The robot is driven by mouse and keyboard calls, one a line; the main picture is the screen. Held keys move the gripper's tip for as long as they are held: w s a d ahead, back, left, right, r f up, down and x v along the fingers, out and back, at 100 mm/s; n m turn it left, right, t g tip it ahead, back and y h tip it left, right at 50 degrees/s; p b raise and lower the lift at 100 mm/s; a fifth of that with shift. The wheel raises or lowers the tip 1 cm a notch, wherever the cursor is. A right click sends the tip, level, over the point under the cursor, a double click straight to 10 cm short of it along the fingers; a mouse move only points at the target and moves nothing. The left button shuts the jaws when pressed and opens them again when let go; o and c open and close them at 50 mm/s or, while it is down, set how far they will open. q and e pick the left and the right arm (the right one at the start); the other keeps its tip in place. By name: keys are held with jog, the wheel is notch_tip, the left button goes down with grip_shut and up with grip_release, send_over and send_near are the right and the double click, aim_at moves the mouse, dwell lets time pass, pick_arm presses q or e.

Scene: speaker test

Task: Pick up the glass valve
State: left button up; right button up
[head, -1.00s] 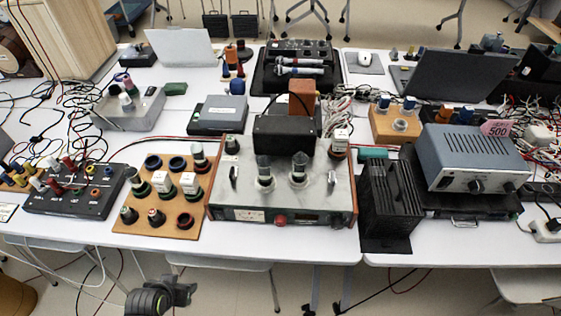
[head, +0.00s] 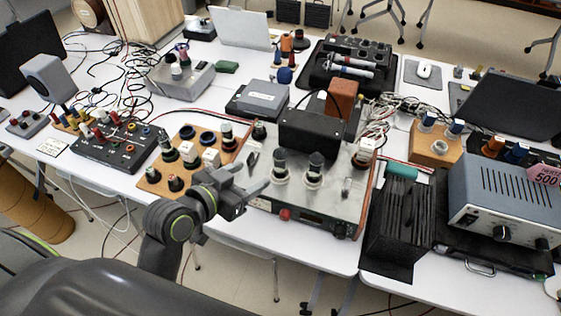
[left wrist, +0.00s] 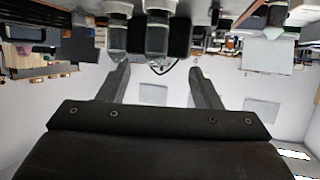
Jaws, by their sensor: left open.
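Two clear glass valves stand upright on the silver amplifier (head: 338,203) in the head view: a left valve (head: 280,166) and a right valve (head: 315,168). My left gripper (head: 257,176) is open and empty, just left of the left valve and pointing at it, at the amplifier's front-left corner. In the left wrist view the scene looks upside down. One glass valve (left wrist: 157,38) shows beyond the gap between my open fingertips (left wrist: 160,71). Another valve (left wrist: 117,38) is beyond the left finger. I see no clear contact. My right gripper is not in view.
A wooden board (head: 152,178) with several valves and sockets is left of the amplifier. A black transformer box (head: 310,135) stands behind the valves. A black finned block (head: 398,225) and blue-grey power supply (head: 505,205) are at the right.

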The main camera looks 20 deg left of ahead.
aim_at(275, 162)
pick_arm(q)
jog(key=x, duration=0.9)
jog(key=shift+s+d+p, duration=0.1)
jog(key=shift+d+p, duration=0.05)
jog(key=shift+p, duration=0.15)
jog(key=shift+s+f+p+x, duration=0.1)
jog(key=shift+f+x, duration=0.05)
jog(key=shift+x, duration=0.75)
jog(key=shift+s+f+p+x, duration=0.1)
jog(key=shift+f+p+x, duration=0.05)
jog(key=shift+x, duration=0.7)
jog(key=shift+s+f+p+x, duration=0.1)
jog(key=shift+f+x, duration=0.1)
jog(key=shift+x, duration=0.7)
jog(key=c, duration=1.1)
jog(key=shift+r, duration=0.1)
